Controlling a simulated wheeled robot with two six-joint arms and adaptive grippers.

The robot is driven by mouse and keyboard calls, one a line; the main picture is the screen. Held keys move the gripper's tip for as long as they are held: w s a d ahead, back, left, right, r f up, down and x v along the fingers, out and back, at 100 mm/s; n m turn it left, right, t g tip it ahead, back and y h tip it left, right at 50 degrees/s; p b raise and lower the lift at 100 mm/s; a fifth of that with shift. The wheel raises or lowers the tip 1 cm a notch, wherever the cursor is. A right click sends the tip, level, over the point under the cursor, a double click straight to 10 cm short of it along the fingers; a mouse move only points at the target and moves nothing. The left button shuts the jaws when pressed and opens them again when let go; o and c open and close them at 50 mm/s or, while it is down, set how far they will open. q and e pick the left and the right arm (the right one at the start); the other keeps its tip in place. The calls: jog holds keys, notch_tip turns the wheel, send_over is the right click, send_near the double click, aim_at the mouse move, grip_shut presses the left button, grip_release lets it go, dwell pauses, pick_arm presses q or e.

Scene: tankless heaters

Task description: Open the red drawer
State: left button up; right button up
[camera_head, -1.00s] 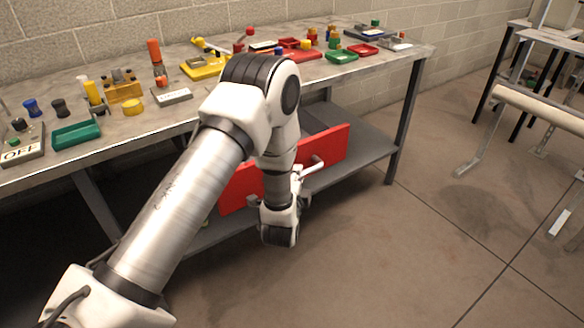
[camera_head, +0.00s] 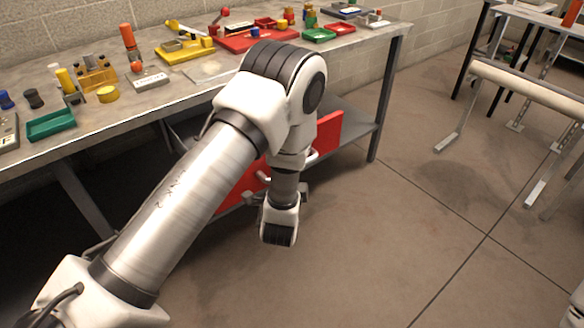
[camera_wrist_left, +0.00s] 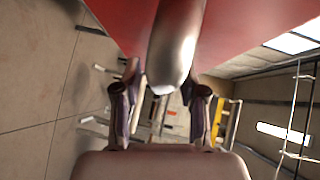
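The red drawer (camera_head: 328,132) is under the workbench, partly hidden behind my left arm. Its pale bar handle (camera_head: 312,156) sticks out from the red front. My left gripper (camera_head: 292,190) is at the handle, and the arm hides most of the grasp. In the left wrist view the red front (camera_wrist_left: 240,25) fills the top and the shiny handle (camera_wrist_left: 174,45) comes down between the two fingers of my left gripper (camera_wrist_left: 165,90). The fingers sit close on both sides of it. My right gripper is not in view.
The workbench top (camera_head: 205,75) carries a green tray (camera_head: 52,125), a yellow tray (camera_head: 186,50), a red tray (camera_head: 255,37) and small parts. A bench leg (camera_head: 385,100) stands right of the drawer.

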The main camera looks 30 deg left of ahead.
pick_arm(q)
jog(key=v, duration=1.2)
